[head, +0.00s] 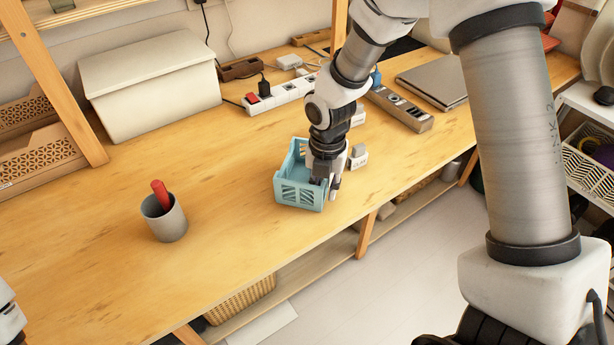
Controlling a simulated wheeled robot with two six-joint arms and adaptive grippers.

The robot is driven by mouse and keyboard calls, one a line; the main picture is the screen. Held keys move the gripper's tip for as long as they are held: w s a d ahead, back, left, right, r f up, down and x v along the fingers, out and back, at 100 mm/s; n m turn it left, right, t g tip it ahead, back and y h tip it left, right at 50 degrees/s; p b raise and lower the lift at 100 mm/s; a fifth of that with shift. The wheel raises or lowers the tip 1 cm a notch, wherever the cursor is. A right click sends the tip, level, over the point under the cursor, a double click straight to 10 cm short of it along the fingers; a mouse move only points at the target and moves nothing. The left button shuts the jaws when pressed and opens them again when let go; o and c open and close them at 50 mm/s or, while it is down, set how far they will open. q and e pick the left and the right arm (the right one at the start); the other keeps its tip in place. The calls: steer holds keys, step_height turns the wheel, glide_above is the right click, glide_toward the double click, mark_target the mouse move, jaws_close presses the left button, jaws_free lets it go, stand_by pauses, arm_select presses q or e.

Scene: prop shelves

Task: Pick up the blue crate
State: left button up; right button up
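The light blue crate (299,194) is small, with slotted walls, and appears to rest upright on the wooden table near its front edge. My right gripper (327,190) points down at the crate's right side. Its fingers are at the right wall, one seemingly inside and one outside. I cannot tell whether they press on the wall. The gripper and wrist hide part of the crate's right side and inside. Only a small piece of my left arm shows at the lower left edge; its gripper is out of view.
A grey cup (166,222) with a red-handled item stands left on the table (230,235). A cream box (150,85), power strips (280,95) and a laptop (436,78) lie farther back. A small grey-white item (358,156) is just right of the gripper. Table between cup and crate is clear.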

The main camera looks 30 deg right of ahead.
steer(key=shift+f, duration=0.1)
jaws_close()
steer(key=shift+w+r, duration=0.15)
steer(key=shift+r, duration=0.4)
step_height(320, 180, up, 2)
steer(key=shift+r, duration=0.1)
steer(key=shift+s+a+r, duration=0.1)
steer(key=shift+s+r, duration=0.05)
steer(key=shift+s, duration=0.05)
steer(key=s+a+b, duration=0.1)
steer(key=s+a, duration=0.3)
steer(key=s, duration=0.2)
steer(key=s+a+r+b, duration=0.1)
steer(key=s+a, duration=0.2)
steer(key=s, duration=0.4)
steer(key=shift+s+a+r+b, duration=0.2)
steer(key=shift+s+a+b, duration=0.1)
steer(key=shift+a+b, duration=0.1)
